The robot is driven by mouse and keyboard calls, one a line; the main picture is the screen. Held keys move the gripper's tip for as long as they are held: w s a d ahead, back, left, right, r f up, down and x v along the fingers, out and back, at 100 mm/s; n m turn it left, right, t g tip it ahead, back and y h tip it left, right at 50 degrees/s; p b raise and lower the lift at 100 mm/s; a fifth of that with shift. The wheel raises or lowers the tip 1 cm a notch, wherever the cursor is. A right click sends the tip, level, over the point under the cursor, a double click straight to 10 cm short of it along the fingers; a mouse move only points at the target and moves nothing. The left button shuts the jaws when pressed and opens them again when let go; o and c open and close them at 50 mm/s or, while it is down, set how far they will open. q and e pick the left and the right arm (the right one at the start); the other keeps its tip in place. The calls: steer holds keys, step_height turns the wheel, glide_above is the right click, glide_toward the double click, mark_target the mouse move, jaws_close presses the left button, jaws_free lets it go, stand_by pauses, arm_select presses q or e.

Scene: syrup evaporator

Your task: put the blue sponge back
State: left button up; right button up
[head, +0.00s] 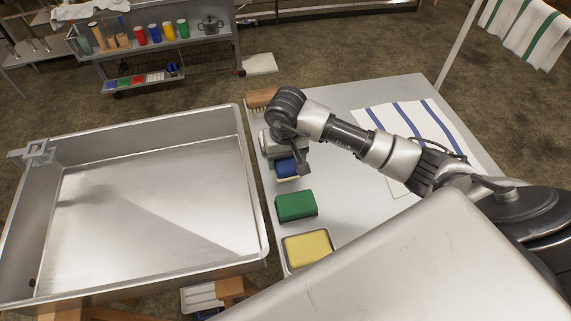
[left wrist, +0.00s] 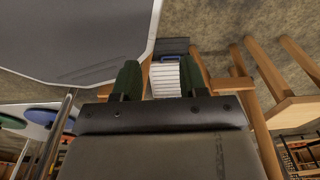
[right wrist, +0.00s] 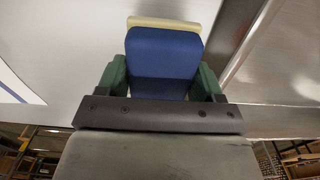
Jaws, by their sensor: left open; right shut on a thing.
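The blue sponge (head: 287,168) is at the end of my right arm, over the grey table near the pan's right wall. In the right wrist view the blue sponge (right wrist: 165,55) sits between the green fingers of my right gripper (right wrist: 165,78), which is shut on it. A cream edge (right wrist: 165,23) shows just beyond the sponge; I cannot tell whether sponge and table touch. My left gripper (left wrist: 158,75) is open, low beside wooden legs. A white ribbed thing (left wrist: 165,80) shows between its fingers.
A green sponge (head: 296,206) and a yellow sponge (head: 307,247) lie nearer along the table edge. A brush (head: 262,97) lies farther back. The large metal pan (head: 150,200) borders the left. A striped cloth (head: 398,120) covers part of the table (head: 345,200).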

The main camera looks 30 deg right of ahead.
mark_target(286, 166)
step_height(286, 166, down, 3)
steer(key=shift+f+p, duration=0.2)
steer(key=shift+p, duration=0.25)
steer(key=shift+f, duration=0.45)
steer(key=o, duration=0.9)
arm_select(q)
steer(key=shift+s+a+r, duration=0.15)
steer(key=shift+s+r, duration=0.1)
steer(key=shift+s, duration=0.25)
arm_select(e)
steer(key=shift+o, duration=0.2)
arm_select(q)
steer(key=shift+r, duration=0.1)
arm_select(e)
steer(key=shift+r, duration=0.1)
